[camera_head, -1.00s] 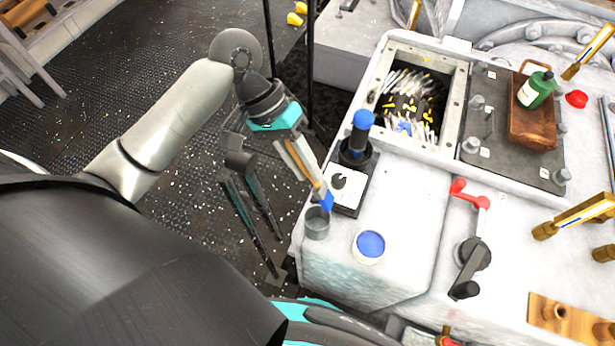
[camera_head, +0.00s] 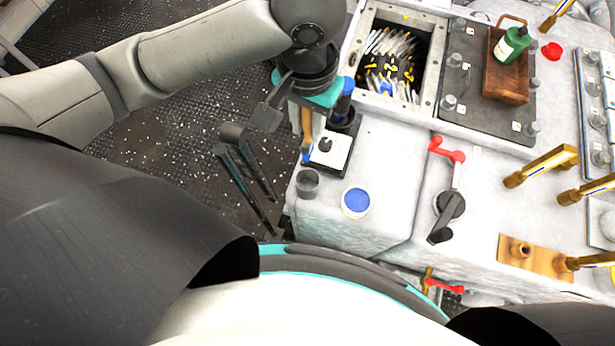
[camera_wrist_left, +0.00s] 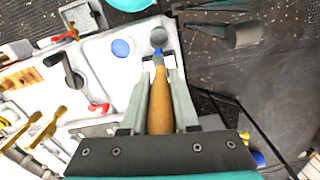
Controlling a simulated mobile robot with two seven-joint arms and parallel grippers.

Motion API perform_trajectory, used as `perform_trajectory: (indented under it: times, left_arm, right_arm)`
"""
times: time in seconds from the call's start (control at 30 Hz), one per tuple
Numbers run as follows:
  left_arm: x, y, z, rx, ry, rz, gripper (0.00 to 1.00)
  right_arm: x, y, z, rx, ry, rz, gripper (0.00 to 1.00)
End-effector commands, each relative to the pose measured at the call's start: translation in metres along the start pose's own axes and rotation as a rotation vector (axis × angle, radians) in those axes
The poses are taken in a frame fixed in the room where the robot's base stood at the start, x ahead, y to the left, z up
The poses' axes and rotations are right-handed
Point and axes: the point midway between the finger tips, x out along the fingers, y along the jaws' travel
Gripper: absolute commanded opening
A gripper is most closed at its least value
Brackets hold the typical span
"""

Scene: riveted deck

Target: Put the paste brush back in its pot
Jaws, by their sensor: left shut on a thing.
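The paste brush (camera_wrist_left: 160,100) has a brown wooden handle and a blue tip. My left gripper (camera_head: 306,140) is shut on its handle, and the blue tip points down. The pot is a small grey open cylinder (camera_head: 307,184) at the near left corner of the pale machine top. In the head view the blue tip shows just above the pot's far rim, apart from it. In the left wrist view the pot (camera_wrist_left: 158,38) lies just beyond the blue tip; the height between them is hard to tell. My right gripper is not in view.
A white dish of blue paste (camera_head: 356,201) stands right of the pot. A white-topped block with a black knob (camera_head: 330,151) is close behind the pot. A red-handled crank (camera_head: 447,203) stands further right. An open bin (camera_head: 434,60) of pale pieces is at the back.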

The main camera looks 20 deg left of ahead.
Motion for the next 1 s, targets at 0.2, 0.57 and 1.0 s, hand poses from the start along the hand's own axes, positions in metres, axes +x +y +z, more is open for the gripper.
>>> perform_trajectory:
  times: [0.2, 0.57, 1.0]
  left_arm:
    - [0.001, 0.000, 0.000, 0.001, 0.000, 0.001, 0.00]
    - [0.077, 0.000, 0.001, -0.001, -0.005, -0.001, 0.00]
    - [0.158, 0.001, 0.000, 0.001, 0.000, 0.001, 0.00]
  right_arm:
    - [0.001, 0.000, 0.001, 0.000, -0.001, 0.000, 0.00]
    - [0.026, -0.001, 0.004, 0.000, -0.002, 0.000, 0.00]
    - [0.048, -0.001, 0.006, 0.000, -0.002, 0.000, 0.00]
